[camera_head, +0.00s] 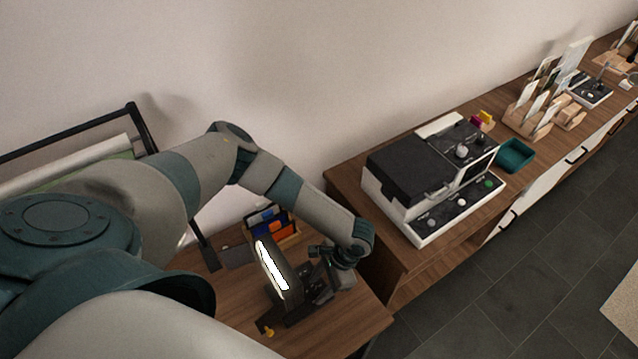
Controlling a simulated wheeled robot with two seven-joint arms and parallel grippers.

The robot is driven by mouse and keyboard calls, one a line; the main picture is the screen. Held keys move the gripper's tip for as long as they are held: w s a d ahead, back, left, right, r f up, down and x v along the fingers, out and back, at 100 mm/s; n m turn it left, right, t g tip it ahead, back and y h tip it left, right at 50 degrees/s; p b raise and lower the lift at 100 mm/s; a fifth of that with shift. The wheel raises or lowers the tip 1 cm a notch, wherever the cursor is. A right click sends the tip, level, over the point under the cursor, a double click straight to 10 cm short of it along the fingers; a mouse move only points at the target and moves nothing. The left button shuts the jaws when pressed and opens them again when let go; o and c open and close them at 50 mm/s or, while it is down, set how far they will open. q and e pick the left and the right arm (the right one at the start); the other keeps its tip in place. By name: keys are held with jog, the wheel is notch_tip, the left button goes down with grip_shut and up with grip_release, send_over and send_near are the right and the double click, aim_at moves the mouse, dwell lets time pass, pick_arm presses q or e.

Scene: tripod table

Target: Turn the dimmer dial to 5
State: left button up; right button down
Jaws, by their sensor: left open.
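A small dark device with a bright white lit panel (272,266) stands on the wooden table at the lower middle. My left gripper (326,278) points down just right of the lit panel, over the dark parts of that device, and it is open. A dimmer dial and its numbers cannot be made out there; the gripper and the small size hide such detail. I cannot tell whether the fingers touch anything. My right gripper is not in view.
An organiser with blue and orange items (268,220) stands behind the lit device. A yellow piece (268,331) is at the device's front. A black and white machine with knobs (408,181), a teal tray (516,156) and wooden card racks (530,118) stand on the long sideboard.

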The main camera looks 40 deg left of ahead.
pick_arm(q)
jog(key=shift+f, duration=0.1)
jog(key=shift+c, duration=0.6)
grip_shut()
jog(key=shift+m, duration=0.3)
jog(key=m, duration=0.1)
jog(key=m+t+y, duration=0.1)
jog(key=m, duration=0.2)
jog(key=shift+s+d+m+t, duration=0.15)
jog(key=shift+s+m+t, duration=0.15)
jog(key=shift+m, duration=0.1)
jog(key=m+t, duration=0.1)
jog(key=m, duration=0.1)
jog(key=m+t, duration=0.1)
jog(key=m, duration=0.2)
jog(key=shift+s+m+y, duration=0.15)
jog(key=shift+m+y, duration=0.15)
jog(key=shift+o, duration=0.6)
grip_release()
